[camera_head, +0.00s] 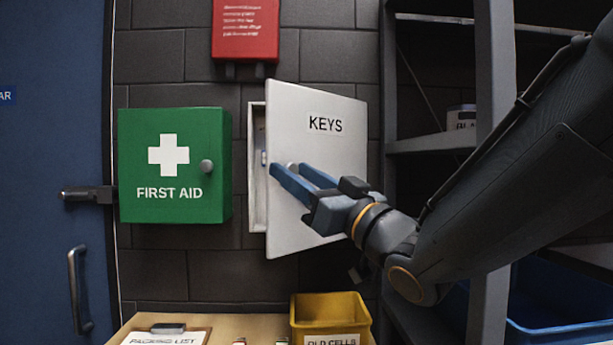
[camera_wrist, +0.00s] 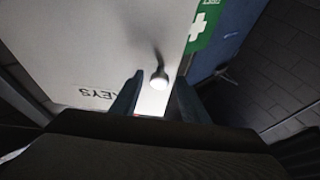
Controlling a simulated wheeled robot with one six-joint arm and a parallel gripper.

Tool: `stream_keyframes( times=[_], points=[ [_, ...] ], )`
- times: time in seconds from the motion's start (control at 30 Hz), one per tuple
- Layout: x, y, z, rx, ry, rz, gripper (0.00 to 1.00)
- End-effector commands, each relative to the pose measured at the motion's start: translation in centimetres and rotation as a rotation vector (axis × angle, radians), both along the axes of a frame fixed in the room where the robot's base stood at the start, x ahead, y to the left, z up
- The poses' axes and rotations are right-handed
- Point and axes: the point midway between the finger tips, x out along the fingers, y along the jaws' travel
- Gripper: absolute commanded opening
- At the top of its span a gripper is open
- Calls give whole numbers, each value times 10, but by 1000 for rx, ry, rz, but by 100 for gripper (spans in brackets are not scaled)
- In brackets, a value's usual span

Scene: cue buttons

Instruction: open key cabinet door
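The key cabinet has a white door (camera_head: 335,205) marked KEYS. The door stands ajar, with its left edge swung out from the cabinet body (camera_head: 257,190) and a narrow view inside. Its round knob (camera_head: 292,166) is near the left edge and also shows in the wrist view (camera_wrist: 159,79). My gripper (camera_head: 290,169) is at the knob, its two blue fingers pointing at the door. In the wrist view my gripper (camera_wrist: 156,92) has its fingers apart, with the knob between the tips and visible gaps at both sides.
A green first aid cabinet (camera_head: 175,190) hangs just left of the key cabinet. A red box (camera_head: 245,30) is above. A yellow bin (camera_head: 330,308) and a clipboard (camera_head: 165,335) sit on the table below. A grey shelf rack (camera_head: 495,80) stands to the right.

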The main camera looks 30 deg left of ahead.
Motion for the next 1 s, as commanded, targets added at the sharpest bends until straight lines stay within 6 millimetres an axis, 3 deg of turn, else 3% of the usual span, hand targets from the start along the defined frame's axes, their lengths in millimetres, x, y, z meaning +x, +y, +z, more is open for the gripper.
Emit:
stream_keyframes(
  times=[0.27,0.7,1.0],
  points=[
    [0,-2,-1,0,-1,-1,41],
    [-13,-58,-26,0,0,-2,41],
    [-17,-70,-30,0,0,-1,41]
  ],
)
